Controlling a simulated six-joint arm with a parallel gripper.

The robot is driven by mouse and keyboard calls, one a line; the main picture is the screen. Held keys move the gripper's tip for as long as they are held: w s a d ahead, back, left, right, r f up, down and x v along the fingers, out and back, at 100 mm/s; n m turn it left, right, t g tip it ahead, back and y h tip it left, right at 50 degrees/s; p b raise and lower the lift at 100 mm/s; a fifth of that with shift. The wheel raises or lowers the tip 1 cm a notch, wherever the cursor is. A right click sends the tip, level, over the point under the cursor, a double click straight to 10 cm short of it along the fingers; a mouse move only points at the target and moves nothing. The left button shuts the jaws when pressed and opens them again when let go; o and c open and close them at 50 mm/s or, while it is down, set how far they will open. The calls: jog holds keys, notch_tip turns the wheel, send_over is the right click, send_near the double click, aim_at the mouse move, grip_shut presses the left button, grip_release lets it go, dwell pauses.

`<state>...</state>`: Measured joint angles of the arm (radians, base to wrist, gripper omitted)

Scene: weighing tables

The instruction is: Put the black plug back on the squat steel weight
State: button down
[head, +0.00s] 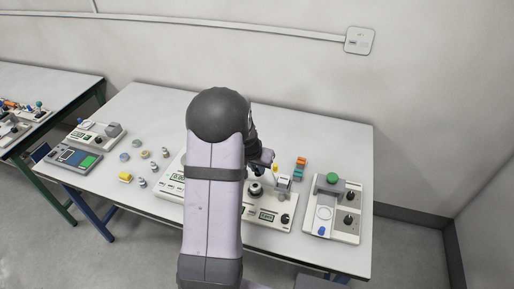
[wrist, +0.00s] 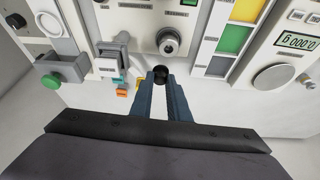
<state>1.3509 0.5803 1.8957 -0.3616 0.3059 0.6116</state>
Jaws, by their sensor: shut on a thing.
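My gripper (wrist: 160,76) is shut on the black plug (wrist: 160,70), a small dark round piece between the fingertips in the wrist view. The squat steel weight (wrist: 168,41) is a round metal piece with a dark centre. It sits on a white instrument panel, just above the plug in the wrist picture, and the plug appears apart from it. In the head view the weight (head: 255,188) stands on the panel, right of my arm. My gripper (head: 264,164) is partly hidden there behind my arm, and the plug cannot be made out clearly.
A grey-and-white device (wrist: 110,58) with orange and teal blocks (head: 299,168) stands beside the weight. A unit with a green knob (head: 332,178) is at the right. The back of the table is clear.

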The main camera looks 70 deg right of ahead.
jog(key=shift+w+a+f, duration=0.1)
jog(key=shift+a+f, duration=0.3)
jog(key=shift+f, duration=0.3)
jog(key=shift+w+d+f, duration=0.1)
jog(key=shift+w+d, duration=0.1)
jog(key=shift+w+d+r+m, duration=0.2)
jog(key=shift+w+d+m, duration=0.1)
jog(key=shift+w+d, duration=0.25)
jog(key=shift+s+f, duration=0.1)
jog(key=shift+s, duration=0.05)
jog(key=shift+f+b, duration=1.75)
jog(key=shift+f, duration=0.6)
jog(key=shift+f+b, duration=0.75)
jog(key=shift+b, duration=0.15)
jog(key=shift+f+b, duration=0.15)
jog(key=shift+b, duration=0.85)
dwell(0.3)
